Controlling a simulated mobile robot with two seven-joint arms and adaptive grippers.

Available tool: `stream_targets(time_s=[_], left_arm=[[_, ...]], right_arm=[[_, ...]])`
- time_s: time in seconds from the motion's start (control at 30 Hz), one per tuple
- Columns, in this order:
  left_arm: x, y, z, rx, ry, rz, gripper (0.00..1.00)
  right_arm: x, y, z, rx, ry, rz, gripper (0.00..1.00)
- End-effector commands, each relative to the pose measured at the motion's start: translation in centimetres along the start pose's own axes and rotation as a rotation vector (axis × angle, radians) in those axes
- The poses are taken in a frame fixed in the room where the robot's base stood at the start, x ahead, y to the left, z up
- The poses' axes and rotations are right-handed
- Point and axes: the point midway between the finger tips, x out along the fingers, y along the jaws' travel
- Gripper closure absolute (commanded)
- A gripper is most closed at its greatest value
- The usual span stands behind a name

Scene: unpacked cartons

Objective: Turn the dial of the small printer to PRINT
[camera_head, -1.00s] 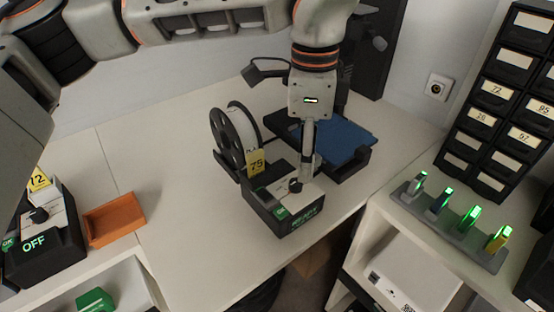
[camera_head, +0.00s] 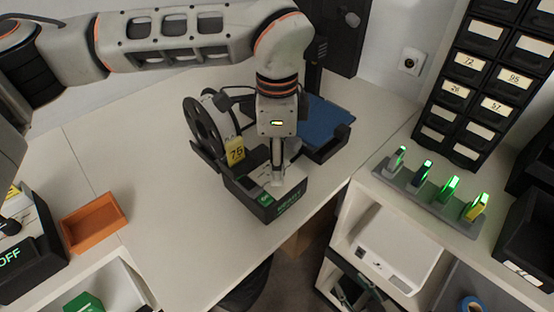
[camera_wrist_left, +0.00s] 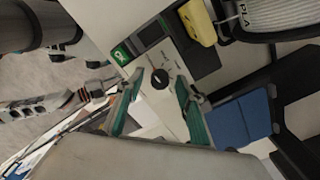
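The small printer's control box (camera_head: 268,208) stands on the white counter, with a green-lit display on its front that seems to read READY. Its black dial (camera_wrist_left: 160,78) shows in the left wrist view; in the head view my fingers hide it. My left gripper (camera_head: 277,180) points down over the box. In the left wrist view its teal fingers (camera_wrist_left: 158,82) are open, one on each side of the dial with gaps. The dial's small labels are too blurred to read.
A black spool (camera_head: 206,125) with a yellow 75 tag (camera_head: 235,151) and a blue plate (camera_head: 322,122) stand close beside the box. Another box (camera_head: 30,255) reading OFF is at left, near an orange tray (camera_head: 93,222). A rack (camera_head: 430,196) of green-lit sticks is at right.

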Motion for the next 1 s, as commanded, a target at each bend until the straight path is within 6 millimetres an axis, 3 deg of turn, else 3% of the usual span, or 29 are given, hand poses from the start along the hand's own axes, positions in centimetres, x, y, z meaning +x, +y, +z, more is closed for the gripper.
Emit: stream_targets(time_s=[0.2, 0.37, 0.73, 1.0], left_arm=[[0.04, 0.00, 0.00, 0.000, 0.000, 0.000, 0.63], [0.03, 0.00, 0.00, 0.000, 0.000, 0.000, 1.00], [0.01, -0.02, 0.00, 0.032, 0.000, -0.001, 1.00], [-0.02, -0.05, -0.04, 0.185, 0.000, -0.002, 1.00]], right_arm=[[0.02, 0.02, -0.36, 0.002, 0.006, 0.001, 0.60], [0.04, -0.01, -0.40, 0.003, 0.007, 0.001, 0.60], [0.10, -0.07, -0.20, 0.003, 0.004, 0.000, 0.60], [0.25, -0.17, 0.30, 0.004, -0.001, -0.001, 0.60]])
